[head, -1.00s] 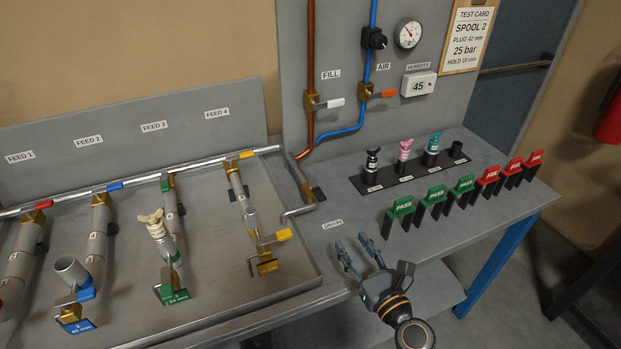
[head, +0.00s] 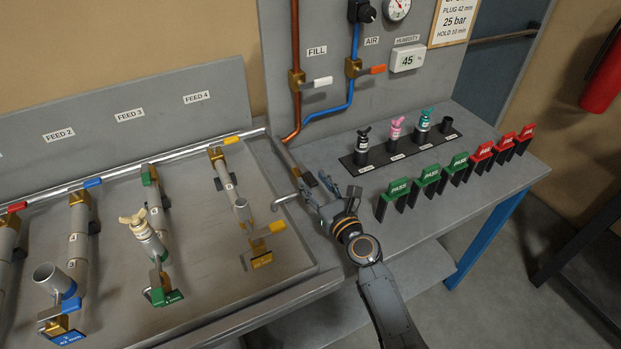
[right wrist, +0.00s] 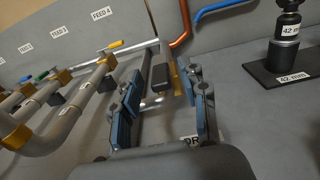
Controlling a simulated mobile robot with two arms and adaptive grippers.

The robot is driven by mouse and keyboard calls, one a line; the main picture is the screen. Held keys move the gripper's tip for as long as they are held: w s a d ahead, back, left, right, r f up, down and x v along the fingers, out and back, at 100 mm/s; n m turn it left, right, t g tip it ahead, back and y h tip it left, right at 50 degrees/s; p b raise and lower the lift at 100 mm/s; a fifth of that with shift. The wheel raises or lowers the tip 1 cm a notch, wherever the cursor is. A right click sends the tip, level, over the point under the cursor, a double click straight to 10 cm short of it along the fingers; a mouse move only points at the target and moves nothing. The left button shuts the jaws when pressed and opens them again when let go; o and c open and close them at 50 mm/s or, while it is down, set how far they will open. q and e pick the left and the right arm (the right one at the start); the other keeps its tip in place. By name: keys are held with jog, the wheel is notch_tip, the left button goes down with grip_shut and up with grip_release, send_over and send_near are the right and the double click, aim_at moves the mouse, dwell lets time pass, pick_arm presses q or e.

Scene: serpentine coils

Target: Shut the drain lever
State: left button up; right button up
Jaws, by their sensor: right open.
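The drain lever is a dark handle (right wrist: 160,73) on the grey drain pipe; in the right wrist view it shows between my fingertips. In the head view the drain lever (head: 309,179) is partly covered by my gripper. My right gripper (head: 331,188) is open at the bench beside the drain pipe. In the right wrist view its two blue-grey fingers (right wrist: 163,80) stand one on each side of the lever, with gaps visible. My left gripper is not in view.
The feed tray (head: 200,295) with several valved pipes lies to the left. A black rack (head: 375,160) of plugs stands behind my gripper, and green PASS tags (head: 397,187) stand close to its right. The fill (head: 322,82) and air (head: 378,69) levers are on the back panel.

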jog(key=shift+x, duration=1.1)
grip_shut()
jog(key=shift+d, duration=0.1)
